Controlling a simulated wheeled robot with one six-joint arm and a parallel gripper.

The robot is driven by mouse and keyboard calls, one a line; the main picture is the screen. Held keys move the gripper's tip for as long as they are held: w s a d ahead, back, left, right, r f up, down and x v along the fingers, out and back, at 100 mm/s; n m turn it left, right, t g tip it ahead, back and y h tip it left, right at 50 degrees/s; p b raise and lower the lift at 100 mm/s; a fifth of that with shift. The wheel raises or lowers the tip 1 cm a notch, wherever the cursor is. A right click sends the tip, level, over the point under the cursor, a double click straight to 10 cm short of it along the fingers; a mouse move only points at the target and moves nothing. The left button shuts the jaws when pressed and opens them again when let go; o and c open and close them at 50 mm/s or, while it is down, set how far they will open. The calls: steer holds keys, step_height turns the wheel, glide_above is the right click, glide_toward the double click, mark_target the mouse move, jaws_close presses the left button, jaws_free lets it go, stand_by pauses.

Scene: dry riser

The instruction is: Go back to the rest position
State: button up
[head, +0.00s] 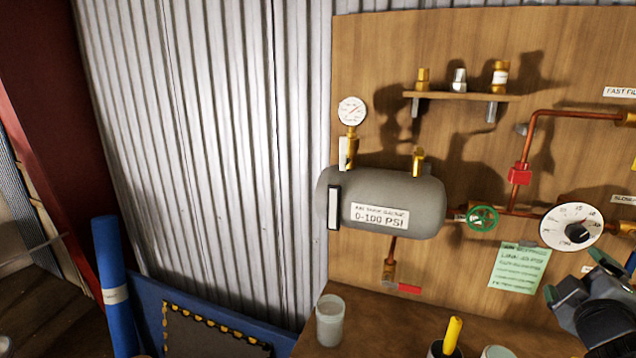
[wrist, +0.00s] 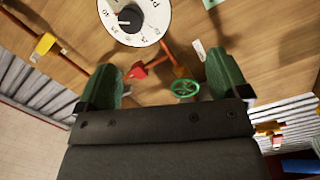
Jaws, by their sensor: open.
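My gripper (head: 584,283) is at the lower right of the head view, in front of the wooden panel and below the white dial. In the wrist view its two green fingers (wrist: 168,80) stand wide apart with nothing between them that they hold. The white dial (head: 571,227) with a black knob also shows at the top of the wrist view (wrist: 135,15). The green handwheel (head: 482,218) appears beyond the fingers in the wrist view (wrist: 185,88), apart from them.
A grey tank (head: 390,205) with a pressure gauge (head: 351,111) is mounted on the panel. A shelf (head: 460,96) holds three small fittings. A translucent cup (head: 330,322) and a yellow-handled item (head: 452,336) stand on the bench. A blue roll (head: 113,290) leans at the left.

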step_height(320, 180, down, 8)
steer(key=s+r+m+g+h, duration=0.1)
steer(key=s+m+g+h, duration=0.15)
steer(key=m+g, duration=0.65)
steer(key=a+f+g+y, duration=0.1)
steer(key=a+f+y, duration=0.2)
steer(key=a, duration=0.3)
steer(key=w+a+f+m+y, duration=0.1)
steer(key=a+f+y, duration=0.2)
steer(key=a, duration=0.4)
steer(key=a+f+m+g+y+p, duration=0.1)
steer(key=a+f+y, duration=0.2)
steer(key=a, duration=0.3)
steer(key=shift+w+a+f+g, duration=0.15)
steer(key=shift+w+f+g, duration=0.05)
steer(key=shift+f+g, duration=0.15)
steer(key=a+n+y, duration=0.1)
steer(key=a, duration=0.2)
steer(key=a+n, duration=0.1)
steer(key=a, duration=0.3)
steer(key=a+n+y, duration=0.1)
steer(key=a+n, duration=0.1)
steer(key=a, duration=0.2)
steer(key=shift+w+a+r+y, duration=0.1)
steer(key=shift+w+a+y, duration=0.05)
steer(key=shift+w+y, duration=0.15)
steer(key=shift+c, duration=0.2)
